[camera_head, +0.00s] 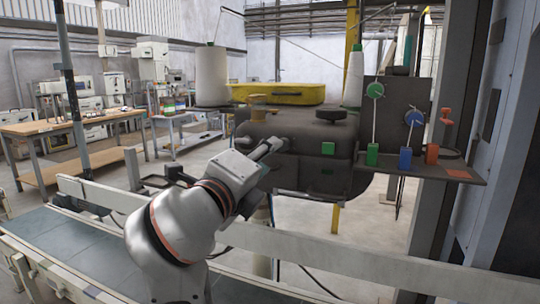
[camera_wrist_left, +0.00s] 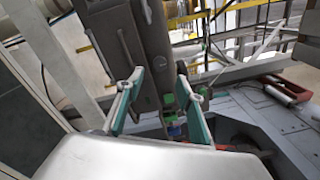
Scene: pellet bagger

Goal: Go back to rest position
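My left arm comes up from the bottom of the head view. My left gripper (camera_head: 272,146) is at the left side of the dark sewing machine head (camera_head: 310,135); I cannot tell whether it touches it. In the left wrist view the gripper (camera_wrist_left: 160,78) has its two teal-padded fingers apart, with nothing held between them. The dark machine body (camera_wrist_left: 125,35) lies beyond the fingertips. A green button (camera_head: 328,148) is on the machine's front. My right gripper is not in view.
A conveyor with a pale rail (camera_head: 350,262) runs across the front. A white thread cone (camera_head: 212,75) and a yellow case (camera_head: 278,93) are by the machine. A shelf with coloured parts (camera_head: 440,168) juts right. A workbench (camera_head: 50,127) stands at the back left.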

